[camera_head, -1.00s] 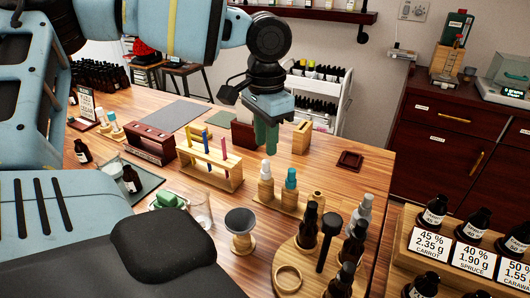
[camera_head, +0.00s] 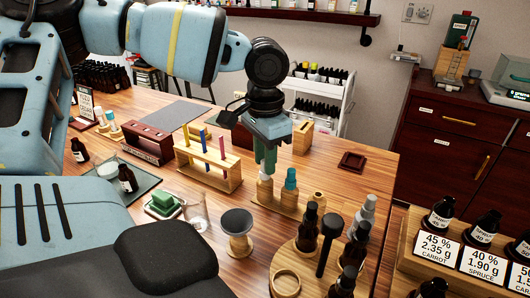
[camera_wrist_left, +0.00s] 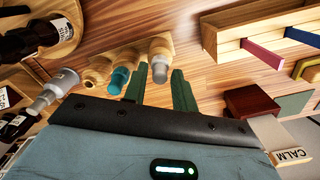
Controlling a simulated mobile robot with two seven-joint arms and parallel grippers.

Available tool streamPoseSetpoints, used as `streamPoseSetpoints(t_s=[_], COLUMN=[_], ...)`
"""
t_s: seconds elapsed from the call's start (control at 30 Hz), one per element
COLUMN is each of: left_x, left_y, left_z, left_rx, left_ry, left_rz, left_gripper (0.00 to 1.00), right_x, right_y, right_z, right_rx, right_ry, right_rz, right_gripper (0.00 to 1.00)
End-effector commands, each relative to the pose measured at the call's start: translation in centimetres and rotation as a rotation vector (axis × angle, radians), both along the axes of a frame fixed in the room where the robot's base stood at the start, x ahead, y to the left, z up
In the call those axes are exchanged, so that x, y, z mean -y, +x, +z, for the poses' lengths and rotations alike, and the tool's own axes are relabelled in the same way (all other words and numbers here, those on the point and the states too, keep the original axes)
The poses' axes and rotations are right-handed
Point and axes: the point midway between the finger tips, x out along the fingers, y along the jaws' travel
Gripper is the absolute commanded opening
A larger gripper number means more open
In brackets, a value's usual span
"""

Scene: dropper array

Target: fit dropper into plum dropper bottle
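A wooden rack (camera_head: 284,211) holds a white-topped dropper (camera_head: 265,188), a teal-topped dropper (camera_head: 291,178) and a wooden piece without a coloured top (camera_head: 318,202). My left gripper (camera_head: 265,168) points down directly above the white-topped dropper. In the left wrist view its two green fingers (camera_wrist_left: 159,82) stand apart, with the white-topped dropper (camera_wrist_left: 160,70) between and just beyond their tips. The teal-topped dropper (camera_wrist_left: 119,80) is outside the fingers, beside one of them. I cannot tell which bottle is the plum one. My right gripper is not in view.
A round wooden stand (camera_head: 308,262) with dark bottles is close in front of the rack. A rack of coloured sticks (camera_head: 208,168) stands to the left. A dark funnel on a wooden base (camera_head: 238,232) is at the front. The table's right edge is near.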

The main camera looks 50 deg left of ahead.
Motion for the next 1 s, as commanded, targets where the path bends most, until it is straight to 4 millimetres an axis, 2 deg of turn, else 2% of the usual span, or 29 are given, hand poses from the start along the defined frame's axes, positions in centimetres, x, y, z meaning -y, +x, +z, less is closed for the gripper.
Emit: streamPoseSetpoints(t_s=[0.13, 0.27, 0.3, 1.0], left_x=[0.0, 0.0, 0.0, 0.0], left_y=[0.0, 0.0, 0.0, 0.0], left_z=[0.0, 0.1, 0.1, 1.2], left_rx=[0.001, 0.001, 0.001, 0.002], left_ry=[0.0, 0.0, 0.0, 0.001], left_rz=[0.0, 0.0, 0.0, -0.001], left_gripper=[0.27, 0.1, 0.09, 0.09], right_x=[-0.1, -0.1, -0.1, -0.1], right_y=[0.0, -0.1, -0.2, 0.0], right_z=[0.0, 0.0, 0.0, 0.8], right_rx=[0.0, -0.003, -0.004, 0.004], right_ry=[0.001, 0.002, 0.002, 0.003], right_rz=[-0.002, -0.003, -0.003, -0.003], right_gripper=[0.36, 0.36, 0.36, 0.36])
